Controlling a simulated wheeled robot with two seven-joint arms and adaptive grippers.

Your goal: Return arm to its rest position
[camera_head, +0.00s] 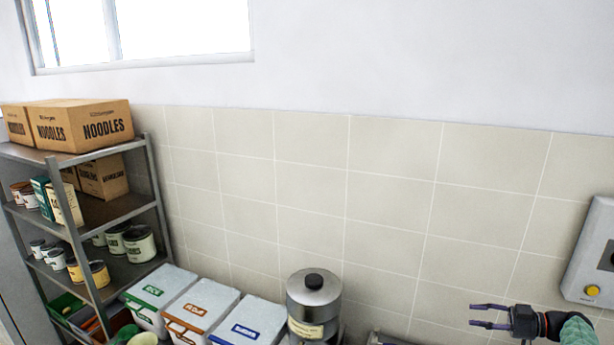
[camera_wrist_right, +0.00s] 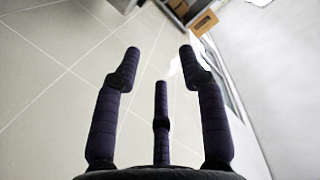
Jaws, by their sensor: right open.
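My right gripper (camera_head: 482,315) is at the lower right in the head view, in front of the tiled wall. Its dark fingers point left and are spread apart. In the right wrist view the gripper (camera_wrist_right: 160,60) shows its fingers apart with nothing between them. The tiled wall shows behind them. My left gripper does not show in either view.
A metal shelf (camera_head: 108,208) with noodle boxes (camera_head: 80,125) and cans stands at the left.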

